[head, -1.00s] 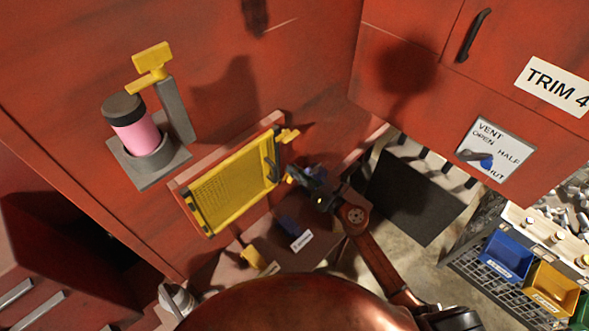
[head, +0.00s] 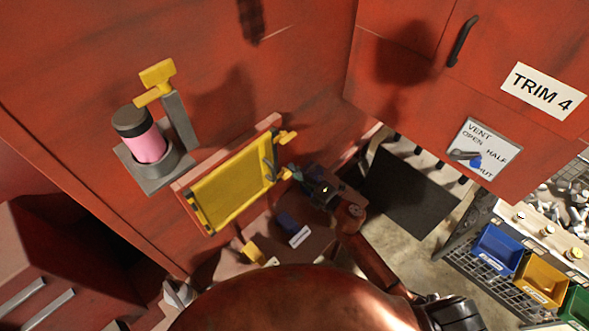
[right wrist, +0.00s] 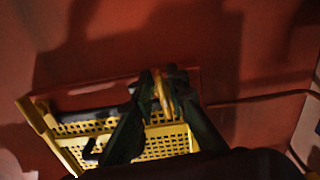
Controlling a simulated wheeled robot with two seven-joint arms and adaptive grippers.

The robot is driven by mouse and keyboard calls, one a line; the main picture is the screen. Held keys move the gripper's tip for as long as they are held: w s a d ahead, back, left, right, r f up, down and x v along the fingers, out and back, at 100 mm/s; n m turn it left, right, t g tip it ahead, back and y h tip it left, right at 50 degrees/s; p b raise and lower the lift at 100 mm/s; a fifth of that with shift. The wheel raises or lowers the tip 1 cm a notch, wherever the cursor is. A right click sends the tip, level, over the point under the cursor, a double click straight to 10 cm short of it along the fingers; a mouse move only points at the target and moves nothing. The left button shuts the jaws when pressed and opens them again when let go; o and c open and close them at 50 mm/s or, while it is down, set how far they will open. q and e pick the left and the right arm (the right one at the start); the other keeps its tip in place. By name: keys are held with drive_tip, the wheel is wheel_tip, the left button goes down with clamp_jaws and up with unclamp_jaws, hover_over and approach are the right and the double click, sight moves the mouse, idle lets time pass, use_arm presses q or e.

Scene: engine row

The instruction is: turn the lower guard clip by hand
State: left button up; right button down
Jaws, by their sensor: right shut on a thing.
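The yellow mesh guard (head: 228,190) sits in a red frame on the red wall in the head view. A yellow clip (head: 287,137) sticks out at its upper right corner. The lower guard clip (head: 285,174) is a small yellow piece below that, mostly hidden by my gripper. My right gripper (head: 293,173) reaches it from the right and is shut on it. In the right wrist view the dark fingers (right wrist: 161,92) close around the yellow clip (right wrist: 158,88), with the mesh behind. The clip's exact angle is hard to tell. My left gripper is not in view.
A pink cylinder (head: 149,148) stands in a grey holder left of the guard, beside a yellow lever (head: 157,80). A vent dial (head: 474,160) and coloured bins (head: 497,247) are at right.

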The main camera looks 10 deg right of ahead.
drive_tip(key=shift+s+d+f+m, duration=0.1)
drive_tip(key=shift+f+m, duration=0.2)
drive_tip(key=shift+m, duration=0.2)
drive_tip(key=c, duration=2.2)
unclamp_jaws()
drive_tip(key=shift+a+r, duration=0.15)
drive_tip(key=shift+a, duration=0.05)
drive_tip(key=shift+o, duration=0.2)
drive_tip(key=shift+d, duration=0.1)
drive_tip(key=v, duration=1.2)
